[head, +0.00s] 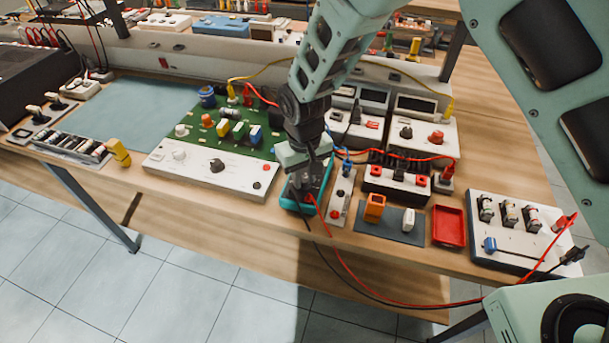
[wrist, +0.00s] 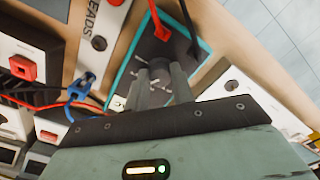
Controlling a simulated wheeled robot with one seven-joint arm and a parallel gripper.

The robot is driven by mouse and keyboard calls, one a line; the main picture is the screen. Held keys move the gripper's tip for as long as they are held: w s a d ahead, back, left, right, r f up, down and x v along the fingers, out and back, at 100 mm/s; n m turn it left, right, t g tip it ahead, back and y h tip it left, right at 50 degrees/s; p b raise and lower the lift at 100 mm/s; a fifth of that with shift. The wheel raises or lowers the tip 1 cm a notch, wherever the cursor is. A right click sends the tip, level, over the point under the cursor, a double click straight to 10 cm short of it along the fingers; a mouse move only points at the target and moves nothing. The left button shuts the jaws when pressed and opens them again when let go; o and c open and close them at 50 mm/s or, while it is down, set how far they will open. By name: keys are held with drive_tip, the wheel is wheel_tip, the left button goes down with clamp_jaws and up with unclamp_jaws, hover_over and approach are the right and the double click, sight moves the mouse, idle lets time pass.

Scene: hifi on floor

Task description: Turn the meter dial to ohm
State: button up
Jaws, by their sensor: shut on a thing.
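The meter (head: 287,205), a dark-faced handheld unit with a teal edge, lies on the bench's front part. It also shows in the wrist view (wrist: 151,46), with a red and a black lead plugged into it. My gripper (head: 299,180) points down over the meter and covers much of it in the head view. In the wrist view my gripper (wrist: 158,68) is shut on the dark round dial (wrist: 157,78), with white marks around it. The fingers hide most of the dial, so I cannot read its setting.
To the left is a white panel with a black knob (head: 217,166) below a green circuit board (head: 205,118). To the right are a terminal block (head: 397,183), a red tray (head: 449,226) and a white fuse board (head: 500,245). Red and black leads hang over the front edge.

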sight(303, 179)
drive_tip(key=m, duration=0.5)
drive_tip(key=shift+a+r+m, duration=0.1)
drive_tip(key=shift+m, duration=0.2)
drive_tip(key=m+p, duration=0.1)
drive_tip(key=m, duration=0.4)
drive_tip(key=shift+m+p, duration=0.3)
drive_tip(key=shift+m, duration=0.1)
drive_tip(key=o, duration=1)
wheel_tip(303, 179, up, 17)
drive_tip(key=b, duration=0.2)
drive_tip(key=shift+r, duration=0.15)
